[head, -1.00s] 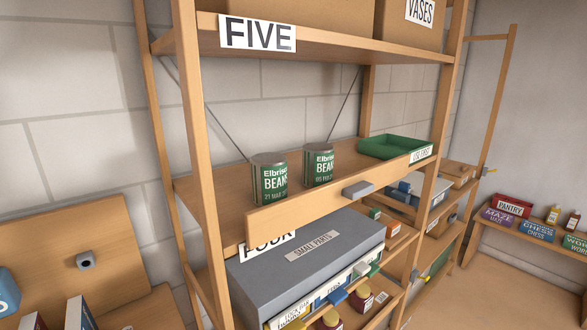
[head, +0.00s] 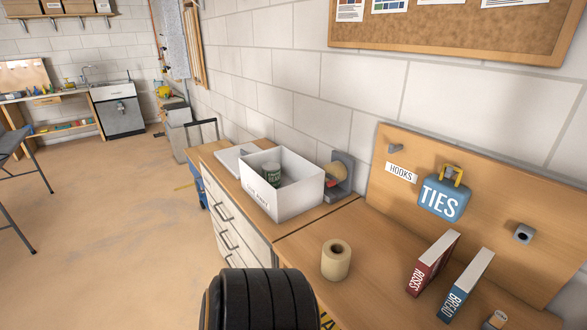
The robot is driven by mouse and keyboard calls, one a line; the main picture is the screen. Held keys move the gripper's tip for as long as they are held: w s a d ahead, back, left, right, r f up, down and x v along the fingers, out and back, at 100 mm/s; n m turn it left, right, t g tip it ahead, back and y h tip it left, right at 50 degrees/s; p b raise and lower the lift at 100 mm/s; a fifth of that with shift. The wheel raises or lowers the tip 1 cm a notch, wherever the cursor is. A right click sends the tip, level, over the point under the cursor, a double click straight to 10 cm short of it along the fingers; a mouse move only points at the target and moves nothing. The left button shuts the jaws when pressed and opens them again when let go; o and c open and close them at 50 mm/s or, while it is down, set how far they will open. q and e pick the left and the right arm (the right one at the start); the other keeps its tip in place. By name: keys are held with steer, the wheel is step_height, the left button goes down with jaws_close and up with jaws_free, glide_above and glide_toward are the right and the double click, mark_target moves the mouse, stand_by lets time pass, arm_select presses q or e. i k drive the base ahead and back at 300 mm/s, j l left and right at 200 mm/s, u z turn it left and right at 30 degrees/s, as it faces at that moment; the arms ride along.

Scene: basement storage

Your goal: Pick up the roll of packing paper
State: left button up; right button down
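A pale beige roll (head: 336,259) with a hollow core stands upright on the wooden workbench (head: 300,246), near its left end. Nothing touches it, and it is the loose roll that best fits the packing paper. No writing on it can be read. Neither of my grippers shows in the head view.
A white open box (head: 277,194) holding a green can (head: 272,174) stands behind the roll, with a grey tape dispenser (head: 341,178) beside it. Red (head: 431,264) and blue (head: 465,287) books stand to the right. A black ribbed shape (head: 263,300), unclear what, blocks the bottom centre.

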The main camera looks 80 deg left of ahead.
mark_target(336, 253)
steer(key=u, duration=2)
steer(key=i+j+z, duration=0.2)
steer(key=j, duration=0.25)
steer(key=j+z, duration=0.2)
steer(key=j, duration=0.3)
